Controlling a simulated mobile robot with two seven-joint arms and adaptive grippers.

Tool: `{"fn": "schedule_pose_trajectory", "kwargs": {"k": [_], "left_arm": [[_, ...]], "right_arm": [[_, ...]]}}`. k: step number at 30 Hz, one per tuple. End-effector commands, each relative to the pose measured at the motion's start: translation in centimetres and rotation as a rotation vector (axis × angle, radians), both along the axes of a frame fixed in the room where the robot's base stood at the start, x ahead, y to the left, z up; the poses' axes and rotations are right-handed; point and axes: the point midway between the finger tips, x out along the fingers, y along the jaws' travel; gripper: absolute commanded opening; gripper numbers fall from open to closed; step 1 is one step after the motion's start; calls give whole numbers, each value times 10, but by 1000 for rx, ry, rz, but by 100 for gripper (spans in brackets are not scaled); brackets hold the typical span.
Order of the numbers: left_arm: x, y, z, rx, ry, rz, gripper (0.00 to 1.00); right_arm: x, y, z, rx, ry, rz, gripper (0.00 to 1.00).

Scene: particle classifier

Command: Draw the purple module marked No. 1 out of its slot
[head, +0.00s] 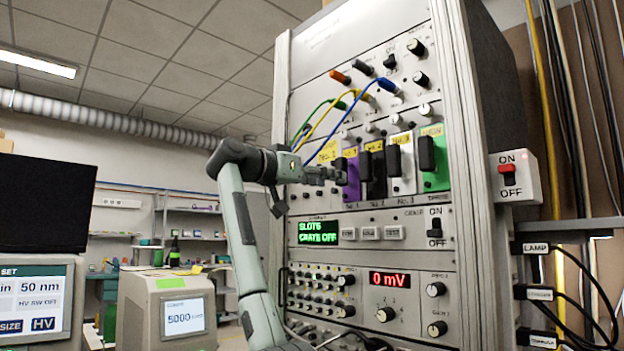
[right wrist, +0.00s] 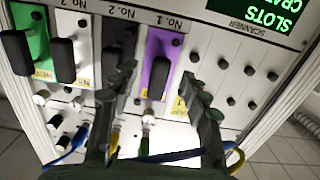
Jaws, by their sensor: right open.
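The purple module (head: 351,190) marked No. 1 sits in its slot in the rack, beside a black module. In the right wrist view the purple module (right wrist: 162,52) shows upside down, with a black handle on its face. My right gripper (head: 338,174) is in front of it in the head view and partly hides it. In the right wrist view the open fingers of the right gripper (right wrist: 158,80) lie either side of the handle. Whether they touch it I cannot tell. My left gripper is not in view.
A black No. 2 module (head: 374,178), a white module (head: 402,165) and a green module (head: 434,160) stand to the right. Green, yellow and blue cables (head: 318,122) hang close above the gripper. The green display (head: 318,232) reads CRATE OFF.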

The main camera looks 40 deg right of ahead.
Motion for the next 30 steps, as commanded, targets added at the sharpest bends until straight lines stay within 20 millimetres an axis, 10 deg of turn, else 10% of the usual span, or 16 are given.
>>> {"fn": "schedule_pose_trajectory", "kwargs": {"k": [9,21,30], "left_arm": [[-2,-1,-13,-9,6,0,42],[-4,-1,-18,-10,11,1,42],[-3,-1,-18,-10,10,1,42]], "right_arm": [[4,-45,0,0,3,-2,47],[5,-53,-1,1,1,0,47],[5,-53,-1,1,2,0,11]]}}
